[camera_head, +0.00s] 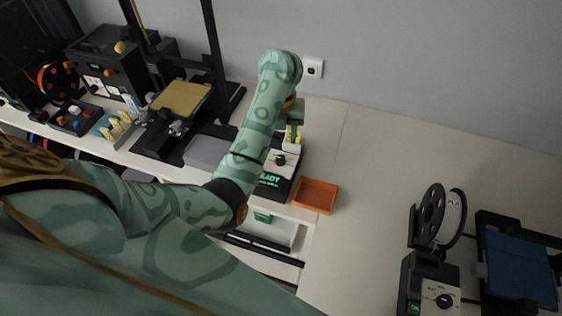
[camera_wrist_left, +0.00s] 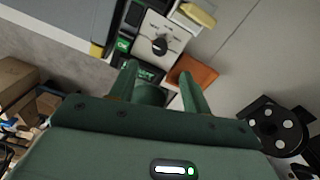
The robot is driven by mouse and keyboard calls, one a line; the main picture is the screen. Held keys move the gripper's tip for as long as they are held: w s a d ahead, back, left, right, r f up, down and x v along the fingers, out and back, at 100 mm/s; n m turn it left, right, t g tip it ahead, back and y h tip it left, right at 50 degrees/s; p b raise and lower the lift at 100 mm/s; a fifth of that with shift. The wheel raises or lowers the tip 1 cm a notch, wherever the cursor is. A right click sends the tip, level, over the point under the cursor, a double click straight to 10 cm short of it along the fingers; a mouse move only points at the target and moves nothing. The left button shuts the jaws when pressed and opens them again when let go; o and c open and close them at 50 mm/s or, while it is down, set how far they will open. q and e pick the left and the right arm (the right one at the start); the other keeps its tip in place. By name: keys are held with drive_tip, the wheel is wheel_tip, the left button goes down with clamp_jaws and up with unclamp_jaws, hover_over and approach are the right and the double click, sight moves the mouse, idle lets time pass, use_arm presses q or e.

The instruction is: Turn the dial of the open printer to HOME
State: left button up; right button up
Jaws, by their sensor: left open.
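A black dial (camera_head: 281,160) sits on a white panel of the dark printer control box (camera_head: 284,187), above a green-lit display that ends in "ADY". In the left wrist view the dial (camera_wrist_left: 160,45) has a light pointer mark and small marks around it too small to read. My left gripper (camera_head: 293,118) is at the end of my outstretched arm, behind the panel in the head view. In the wrist view its open, empty fingers (camera_wrist_left: 158,74) point toward the panel, with the dial just beyond the gap between them, apart from it. My right gripper is not in view.
An orange tray (camera_head: 315,195) stands right of the control box. Left are a printer frame with a yellow bed (camera_head: 181,98) and a black box machine (camera_head: 107,67). Another printer with a blue bed (camera_head: 519,265) and its own dial (camera_head: 444,301) stands right. The middle right tabletop is clear.

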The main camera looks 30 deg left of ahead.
sight(281, 158)
use_arm(q)
wheel_tip(281, 158, down, 9)
drive_tip(key=b, duration=0.3)
drive_tip(key=shift+r+b, duration=0.1)
drive_tip(key=shift+b, duration=0.25)
drive_tip(key=c, duration=1)
